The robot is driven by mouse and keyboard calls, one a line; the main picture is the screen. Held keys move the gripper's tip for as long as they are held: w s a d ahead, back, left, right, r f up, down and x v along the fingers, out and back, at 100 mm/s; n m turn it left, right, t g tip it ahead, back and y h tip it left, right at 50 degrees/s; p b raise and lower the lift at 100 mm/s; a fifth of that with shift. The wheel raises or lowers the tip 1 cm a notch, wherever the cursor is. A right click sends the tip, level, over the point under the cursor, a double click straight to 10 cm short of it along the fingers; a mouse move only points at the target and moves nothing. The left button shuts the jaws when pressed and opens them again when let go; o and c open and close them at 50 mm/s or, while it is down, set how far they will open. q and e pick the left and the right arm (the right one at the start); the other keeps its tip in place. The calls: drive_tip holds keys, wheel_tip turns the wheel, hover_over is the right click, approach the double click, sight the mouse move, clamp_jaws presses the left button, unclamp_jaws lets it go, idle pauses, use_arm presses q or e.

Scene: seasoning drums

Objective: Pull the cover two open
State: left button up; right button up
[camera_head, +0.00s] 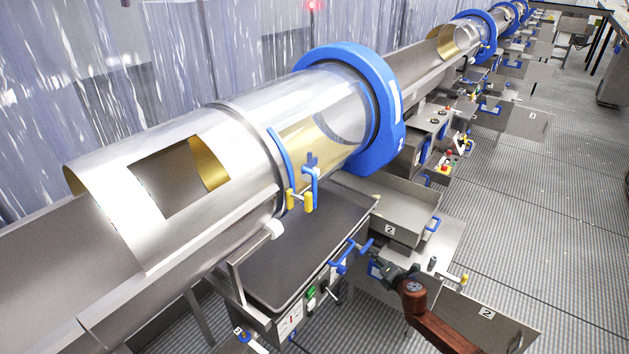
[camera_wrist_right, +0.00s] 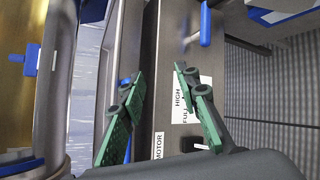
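Several parts carry a number 2: the blue ring (camera_head: 384,110) of the large drum, a grey metal tray (camera_head: 396,210) and a flat grey panel (camera_head: 488,318). I cannot tell which of these is cover two. The drum has a clear section (camera_head: 330,95) with a blue handle (camera_head: 310,180) and yellow knobs. My right gripper (camera_head: 372,264) is at the lower middle, near the blue handles beside the control box. In the right wrist view my right gripper (camera_wrist_right: 160,75) is open, with green pads apart and nothing between them. My left gripper is not in view.
A dark flat table top (camera_head: 300,250) lies below the drum, with a control box (camera_head: 300,312) at its front. In the right wrist view a metal face (camera_wrist_right: 172,110) with printed labels lies behind the fingers. Ribbed floor (camera_head: 560,200) is free at the right.

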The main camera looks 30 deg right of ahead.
drive_tip(key=w+a+r+n+t+y, duration=0.1)
drive_tip(key=w+a+r+n, duration=0.25)
drive_tip(key=r, duration=0.65)
drive_tip(key=w+a+r+n+t+y, duration=0.2)
drive_tip(key=a+r+n, duration=0.15)
drive_tip(key=r, duration=0.65)
drive_tip(key=n+t+y+p, duration=0.15)
drive_tip(key=n+y, duration=0.25)
drive_tip(key=n, duration=0.6)
approach(316, 185)
drive_tip(key=d+x, duration=0.1)
drive_tip(key=x, duration=0.2)
drive_tip(key=shift+m+g, duration=0.25)
drive_tip(key=shift+m, duration=0.05)
drive_tip(key=x, duration=0.2)
drive_tip(key=p+x, duration=0.1)
drive_tip(key=x, duration=0.1)
drive_tip(key=p+x, duration=0.1)
drive_tip(key=x, duration=0.1)
drive_tip(key=shift+w+a+r, duration=0.2)
drive_tip(key=shift+a+r, duration=0.1)
drive_tip(key=shift+a, duration=0.2)
drive_tip(key=shift+x, duration=0.8)
drive_tip(key=shift+f, duration=0.15)
drive_tip(key=shift+c, duration=0.7)
clamp_jaws()
